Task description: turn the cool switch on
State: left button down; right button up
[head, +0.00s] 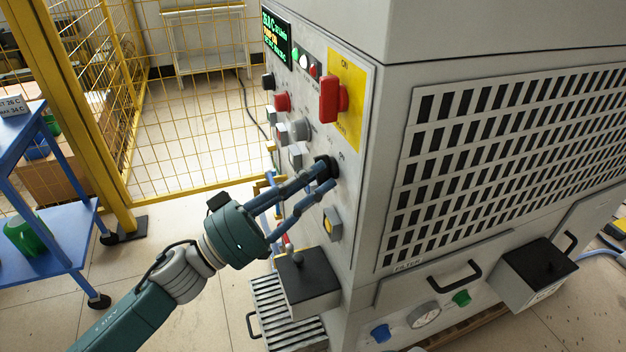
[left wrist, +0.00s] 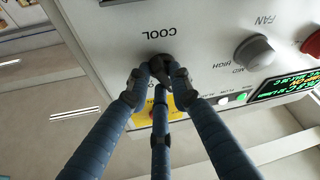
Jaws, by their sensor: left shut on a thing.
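The black cool switch (head: 325,166) is a round knob low on the heater's control panel, near the panel's right edge. It also shows in the left wrist view (left wrist: 162,59), under the upside-down word COOL. My left gripper (head: 328,174) reaches it from the lower left in the head view. Its blue fingers are shut on the knob, with the fingertips (left wrist: 160,78) around it in the wrist view. The fingers hide most of the knob and part of its markings, so I cannot tell its setting. My right gripper is not in view.
A red switch on a yellow plate (head: 347,110) is above the knob. Grey knobs (head: 300,129) are to its left, and a grey fan knob (left wrist: 254,53) shows in the wrist view. A black-topped box (head: 308,277) juts out below my gripper. A yellow mesh fence (head: 180,120) stands behind.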

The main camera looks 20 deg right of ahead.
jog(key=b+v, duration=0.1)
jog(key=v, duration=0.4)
pick_arm(q)
jog(key=shift+w+r+m+g+b, duration=0.15)
jog(key=shift+m+g+b, duration=0.5)
jog(key=shift+m+g, duration=1.45)
jog(key=shift+w+m+g+b, duration=0.25)
jog(key=shift+m+g+b, duration=0.4)
jog(key=shift+m, duration=2.8)
jog(key=shift+w+r+m+g+b, duration=0.15)
jog(key=shift+m+g+b, duration=0.45)
jog(key=shift+m+g, duration=1.5)
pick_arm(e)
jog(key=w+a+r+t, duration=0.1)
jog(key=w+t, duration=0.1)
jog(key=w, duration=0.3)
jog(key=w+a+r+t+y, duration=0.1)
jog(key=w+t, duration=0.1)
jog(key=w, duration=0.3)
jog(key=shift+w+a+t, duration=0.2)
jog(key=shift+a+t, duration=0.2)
pick_arm(q)
jog(key=shift+f+m+t, duration=0.1)
jog(key=shift+m+t, duration=0.55)
jog(key=c, duration=1.5)
grip_release()
jog(key=shift+a, duration=0.15)
jog(key=shift+c, duration=0.2)
jog(key=v, duration=1.2)
